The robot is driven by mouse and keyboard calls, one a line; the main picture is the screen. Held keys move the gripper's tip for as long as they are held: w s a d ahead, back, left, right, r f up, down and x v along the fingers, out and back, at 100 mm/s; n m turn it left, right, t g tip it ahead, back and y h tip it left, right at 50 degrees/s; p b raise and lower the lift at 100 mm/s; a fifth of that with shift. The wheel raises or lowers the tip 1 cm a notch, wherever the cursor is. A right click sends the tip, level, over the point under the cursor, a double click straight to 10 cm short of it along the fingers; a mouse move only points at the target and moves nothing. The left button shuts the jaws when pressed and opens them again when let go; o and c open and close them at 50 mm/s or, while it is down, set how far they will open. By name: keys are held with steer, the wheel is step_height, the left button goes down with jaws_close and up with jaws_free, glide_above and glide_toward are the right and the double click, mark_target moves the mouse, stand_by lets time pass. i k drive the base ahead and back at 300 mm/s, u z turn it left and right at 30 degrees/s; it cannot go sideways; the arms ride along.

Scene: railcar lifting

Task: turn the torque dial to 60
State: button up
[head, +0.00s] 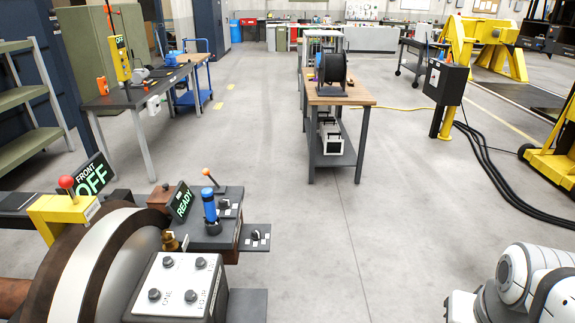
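No dial can be read as a torque dial from its label. Two small black knobs with white marks sit on the dark machine at the lower left: an upper knob (225,204) beside the blue cylinder and a lower knob (257,235) on a side plate. Their settings are too small to read. A grey control box (178,288) in front has several dark round buttons or knobs with small labels. My white and black arm shows at the lower right, well apart from the machine. My gripper is out of view.
The machine carries a READY display (180,202), a blue cylinder (210,208), an orange-tipped lever (209,177) and a FRONT OFF display (92,178). A workbench (340,97) with a cable reel stands ahead. Bare floor (370,240) lies between the machine and my arm.

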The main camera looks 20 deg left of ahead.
mark_target(224, 204)
steer(key=z, duration=0.05)
steer(key=i, duration=2.25)
steer(key=u, duration=3.1)
steer(key=i, duration=1)
steer(key=z, duration=0.1)
